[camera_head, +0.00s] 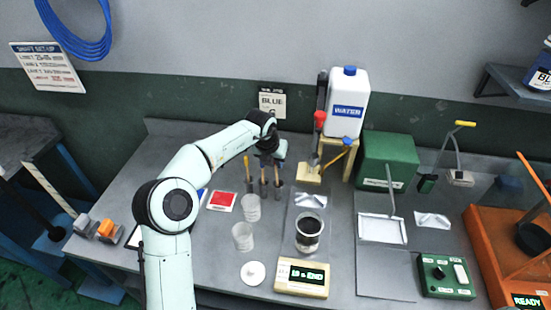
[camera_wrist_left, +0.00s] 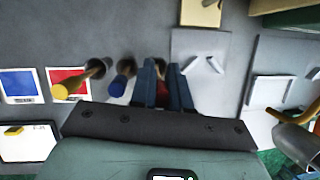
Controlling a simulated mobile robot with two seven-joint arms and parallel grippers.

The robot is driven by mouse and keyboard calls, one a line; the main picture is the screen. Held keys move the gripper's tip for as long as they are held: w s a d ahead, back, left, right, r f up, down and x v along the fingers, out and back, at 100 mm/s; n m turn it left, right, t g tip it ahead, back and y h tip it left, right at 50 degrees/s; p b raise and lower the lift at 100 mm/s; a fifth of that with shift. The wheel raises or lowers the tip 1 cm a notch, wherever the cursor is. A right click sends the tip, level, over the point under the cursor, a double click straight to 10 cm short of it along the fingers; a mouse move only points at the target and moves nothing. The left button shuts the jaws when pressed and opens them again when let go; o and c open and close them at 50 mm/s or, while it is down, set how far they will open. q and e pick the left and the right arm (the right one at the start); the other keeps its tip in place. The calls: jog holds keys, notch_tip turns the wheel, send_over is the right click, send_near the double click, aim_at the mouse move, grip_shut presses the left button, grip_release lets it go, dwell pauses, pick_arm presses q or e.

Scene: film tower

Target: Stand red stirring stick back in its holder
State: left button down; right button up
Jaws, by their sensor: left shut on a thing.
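The red stirring stick (camera_wrist_left: 162,92) shows as a red piece between the fingers of my left gripper (camera_wrist_left: 161,84) in the left wrist view. In the head view my left gripper (camera_head: 270,157) is over the right end of a row of sticks. A brownish shaft (camera_head: 277,174) runs down below it towards the right-hand dark cup (camera_head: 279,188). The fingers cover part of the cup in the wrist view, so I cannot tell whether the tip is inside. A yellow-ended stick (camera_wrist_left: 64,91) and a blue-ended stick (camera_wrist_left: 118,87) stand in cups to the left. My right gripper is out of view.
Clear cups (camera_head: 243,236) and a beaker of dark liquid (camera_head: 309,232) stand in front. A red card (camera_head: 222,201) lies left of the sticks. A water jug (camera_head: 347,103) and a wooden block (camera_head: 308,172) are behind to the right.

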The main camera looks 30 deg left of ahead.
pick_arm(q)
jog(key=shift+f, duration=0.1)
jog(key=c, duration=1)
grip_release()
jog(key=p+v, duration=0.1)
jog(key=v, duration=1.2)
jog(key=shift+s, duration=0.1)
